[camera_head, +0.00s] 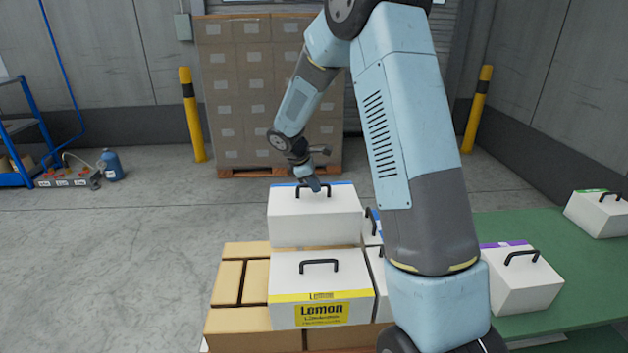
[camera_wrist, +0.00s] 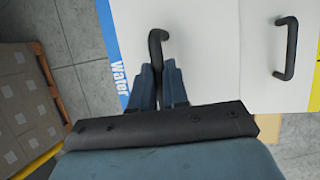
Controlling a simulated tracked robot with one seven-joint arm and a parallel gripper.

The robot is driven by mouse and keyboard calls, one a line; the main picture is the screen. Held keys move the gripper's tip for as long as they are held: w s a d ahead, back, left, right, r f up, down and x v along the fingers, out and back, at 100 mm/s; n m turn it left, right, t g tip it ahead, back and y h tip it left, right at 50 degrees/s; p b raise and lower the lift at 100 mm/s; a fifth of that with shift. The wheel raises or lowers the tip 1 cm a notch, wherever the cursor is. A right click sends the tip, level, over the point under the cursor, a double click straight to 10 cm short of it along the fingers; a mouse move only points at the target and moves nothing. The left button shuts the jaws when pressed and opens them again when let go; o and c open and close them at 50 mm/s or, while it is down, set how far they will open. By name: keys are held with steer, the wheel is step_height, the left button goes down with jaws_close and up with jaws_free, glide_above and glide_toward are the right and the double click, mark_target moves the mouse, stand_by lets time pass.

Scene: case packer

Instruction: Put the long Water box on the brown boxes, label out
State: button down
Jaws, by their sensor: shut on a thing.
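The long white Water box (camera_head: 315,222) is behind the Lemon box in the head view, its blue strip along the far top edge. In the wrist view the Water box (camera_wrist: 205,60) shows the word "Water" on the blue strip at left. My gripper (camera_head: 313,186) is shut on its black handle; the fingers (camera_wrist: 162,88) also show in the wrist view. The brown boxes (camera_head: 229,282) form a layer below. The Water box's near face shows down to the Lemon box's back edge; whether it rests or hangs is unclear. Its underside is hidden.
A white Lemon box (camera_head: 300,273) stands on the brown boxes, yellow label towards me. More white boxes are partly hidden behind my arm. A purple-striped box (camera_head: 520,285) and a green-striped box (camera_head: 598,215) stand on the green table (camera_head: 575,270). A carton stack (camera_head: 235,100) stands behind.

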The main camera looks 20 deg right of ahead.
steer(key=shift+s+f, duration=0.1)
steer(key=shift+f, duration=6.3)
steer(key=c, duration=1.1)
jaws_free()
steer(key=shift+o, duration=0.2)
steer(key=shift+s+f, duration=0.1)
steer(key=shift+a, duration=0.1)
